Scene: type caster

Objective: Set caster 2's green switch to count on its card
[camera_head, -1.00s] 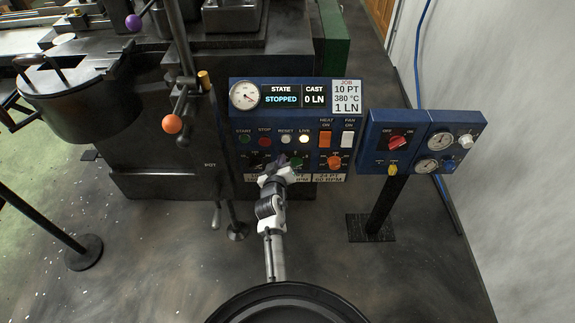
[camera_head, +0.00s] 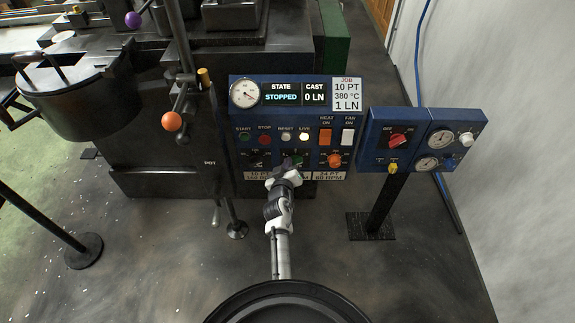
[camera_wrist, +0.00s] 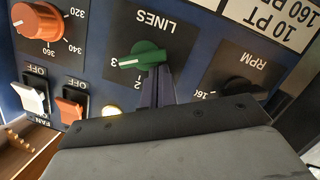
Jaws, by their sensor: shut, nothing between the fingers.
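The green switch (camera_wrist: 146,53) is a round knob on the dark LINES plate, seen upside down in the wrist view. The white mark on its handle points at or near the 3. My gripper (camera_wrist: 158,78) is shut and empty, its fingertips right at the knob's edge; I cannot tell whether they touch it. In the head view my gripper (camera_head: 291,168) is at the lower middle of the blue panel (camera_head: 237,120) and partly hides the switch. The job card (camera_head: 346,95) at the panel's upper right reads 10 PT, 380 °C, 1 LN. No caster number is readable.
An orange knob (camera_wrist: 38,21), two rocker switches (camera_wrist: 72,110) and the black RPM knob (camera_wrist: 240,88) flank the green switch. A second blue panel (camera_head: 377,150) on a post stands to the right. The display (camera_head: 281,95) reads STOPPED and 0 LN.

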